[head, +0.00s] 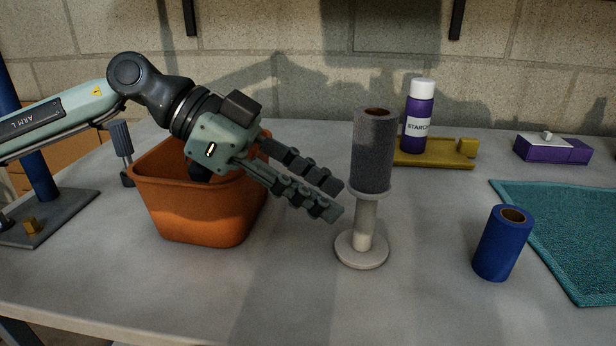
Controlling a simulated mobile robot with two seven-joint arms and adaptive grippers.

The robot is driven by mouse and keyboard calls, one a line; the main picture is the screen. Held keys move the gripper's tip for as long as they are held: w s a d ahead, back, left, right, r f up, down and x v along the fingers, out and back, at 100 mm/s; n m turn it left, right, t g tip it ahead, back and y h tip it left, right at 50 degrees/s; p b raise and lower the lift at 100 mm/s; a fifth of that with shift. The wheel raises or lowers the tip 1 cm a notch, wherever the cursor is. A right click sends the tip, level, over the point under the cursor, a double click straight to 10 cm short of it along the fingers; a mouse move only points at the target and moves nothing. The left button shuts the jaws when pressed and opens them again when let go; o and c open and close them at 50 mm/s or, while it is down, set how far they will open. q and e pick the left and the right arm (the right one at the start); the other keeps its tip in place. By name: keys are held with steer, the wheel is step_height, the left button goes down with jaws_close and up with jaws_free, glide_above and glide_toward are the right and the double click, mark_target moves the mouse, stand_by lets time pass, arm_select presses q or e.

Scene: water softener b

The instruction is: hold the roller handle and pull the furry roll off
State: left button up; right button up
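A grey furry roll (373,155) is seated on the upper part of an upright white roller handle (364,220), whose round base (361,252) stands on the table. A brown core shows at the roll's top. My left gripper (336,200) is just left of the roller, near the lower end of the roll. Its two dark fingers point right and slightly down, with a narrow gap between them and nothing seen in it. In this view the fingertips come close to the roller; I cannot tell whether they touch it. My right gripper is not in view.
An orange bin (205,212) stands under my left arm. A blue roll (500,243) stands at right beside a teal towel (570,235). A starch bottle (417,115), a yellow tray (440,161) and a purple box (552,149) are behind. The front middle is clear.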

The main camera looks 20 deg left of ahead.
mark_target(349, 245)
arm_select(q)
steer(key=shift+x, duration=1.2)
steer(key=shift+w+d+f+p, duration=0.1)
steer(key=shift+d+p, duration=0.3)
steer(key=shift+d, duration=0.05)
steer(key=shift+x, duration=0.75)
steer(key=shift+a+f, duration=0.1)
jaws_close()
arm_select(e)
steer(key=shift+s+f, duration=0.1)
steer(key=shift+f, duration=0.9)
arm_select(q)
steer(key=shift+f, duration=0.1)
